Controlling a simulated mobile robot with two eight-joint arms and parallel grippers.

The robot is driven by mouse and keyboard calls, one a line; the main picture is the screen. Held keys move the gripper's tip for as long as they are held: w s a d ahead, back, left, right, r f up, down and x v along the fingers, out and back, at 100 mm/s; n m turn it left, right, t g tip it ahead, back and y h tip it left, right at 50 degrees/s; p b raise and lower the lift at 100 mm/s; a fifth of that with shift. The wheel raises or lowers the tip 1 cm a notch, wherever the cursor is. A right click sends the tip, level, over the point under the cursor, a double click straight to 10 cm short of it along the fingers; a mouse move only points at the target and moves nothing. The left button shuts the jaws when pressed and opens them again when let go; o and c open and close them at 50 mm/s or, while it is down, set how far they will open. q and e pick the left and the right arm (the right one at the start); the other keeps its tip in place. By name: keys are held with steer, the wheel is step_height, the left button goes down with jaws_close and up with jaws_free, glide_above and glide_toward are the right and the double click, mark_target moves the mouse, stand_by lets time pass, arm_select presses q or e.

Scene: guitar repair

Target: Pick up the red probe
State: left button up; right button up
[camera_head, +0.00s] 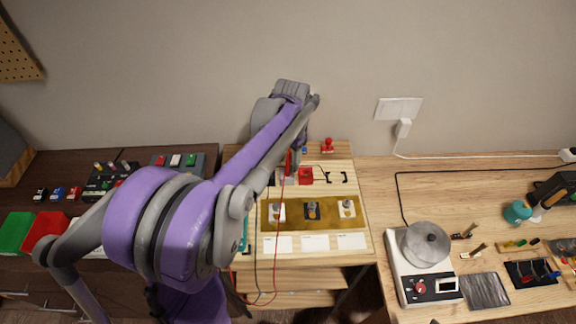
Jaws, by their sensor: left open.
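My left arm crosses the view from the lower left, and its forearm covers part of the middle work board. The left gripper (304,148) points down at the back of that board, open, its fingers small and partly hidden behind my own arm. A thin red upright piece, seemingly the red probe (289,161), stands just left of the gripper, close to my forearm. A red wire runs from there down past the board's front. I cannot tell whether the fingers touch the probe. My right gripper is not in view.
The wooden board (358,222) carries a red block (306,176), a red knobbed piece (327,146) and a brass-coloured panel (328,213). Red (43,229) and green (15,232) bins are left. The wall is close behind.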

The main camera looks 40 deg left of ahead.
arm_select(q)
step_height(320, 180, down, 2)
steer(key=shift+f, duration=0.15)
jaws_close()
stand_by(0.4)
step_height(320, 180, up, 10)
steer(key=shift+r, duration=0.1)
stand_by(0.5)
